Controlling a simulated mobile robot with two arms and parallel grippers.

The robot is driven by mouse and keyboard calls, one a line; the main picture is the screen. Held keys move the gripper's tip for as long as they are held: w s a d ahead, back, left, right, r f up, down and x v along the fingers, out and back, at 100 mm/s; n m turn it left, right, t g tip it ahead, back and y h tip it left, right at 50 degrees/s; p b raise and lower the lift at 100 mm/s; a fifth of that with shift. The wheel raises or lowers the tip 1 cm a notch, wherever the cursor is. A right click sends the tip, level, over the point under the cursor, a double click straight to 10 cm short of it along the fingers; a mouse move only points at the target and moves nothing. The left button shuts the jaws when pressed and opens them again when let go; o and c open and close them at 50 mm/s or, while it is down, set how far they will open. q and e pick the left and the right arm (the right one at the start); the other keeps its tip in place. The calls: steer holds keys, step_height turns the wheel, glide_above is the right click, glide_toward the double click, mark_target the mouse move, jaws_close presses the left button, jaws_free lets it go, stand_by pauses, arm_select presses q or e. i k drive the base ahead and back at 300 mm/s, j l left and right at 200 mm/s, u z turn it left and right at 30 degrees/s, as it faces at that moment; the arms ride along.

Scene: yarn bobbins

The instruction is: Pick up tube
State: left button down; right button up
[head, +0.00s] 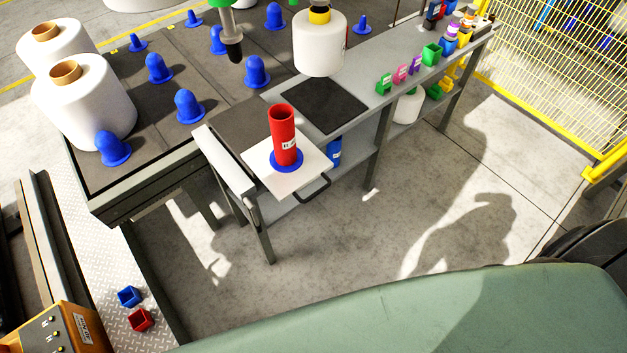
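A red tube (283,135) with a white label stands upright in the middle of the head view. Its foot is in a blue ring (286,161) on a white square plate (316,163) at the near end of a grey workbench. A second tube-like blue object (334,151) shows partly on the shelf below, behind the plate. No gripper of mine can be made out in this view.
A dark platform with blue pegs (190,107) and large white bobbins (85,104) stands at the left. A bobbin (320,45) hangs above the bench (373,80), near a black mat (314,105). Small coloured blocks (431,54) line its far end. Open floor (330,240) lies in front; a yellow fence (550,70) stands right.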

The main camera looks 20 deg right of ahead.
mark_target(281, 115)
steer(key=i+l+z, duration=0.1)
steer(key=z, duration=0.45)
steer(key=i+z, duration=0.1)
steer(key=z, duration=0.45)
steer(key=i+z, duration=0.15)
steer(key=z, duration=0.4)
steer(key=i+z, duration=0.1)
steer(key=z, duration=0.4)
steer(key=i+j+z, duration=0.1)
steer(key=z, duration=0.45)
steer(key=j+z, duration=0.15)
steer(key=z, duration=0.4)
steer(key=i+j+z, duration=0.1)
steer(key=z, duration=0.45)
steer(key=j+z, duration=0.3)
steer(key=z, duration=0.25)
steer(key=l+u, duration=0.1)
steer(key=u, duration=0.3)
steer(key=l+u, duration=0.1)
steer(key=u, duration=1.2)
steer(key=k+j+u, duration=0.1)
steer(key=u, duration=0.85)
steer(key=j+u, duration=0.15)
steer(key=u, duration=0.75)
steer(key=j+u, duration=0.1)
steer(key=u, duration=0.35)
steer(key=l+u, duration=0.15)
steer(key=l, duration=0.4)
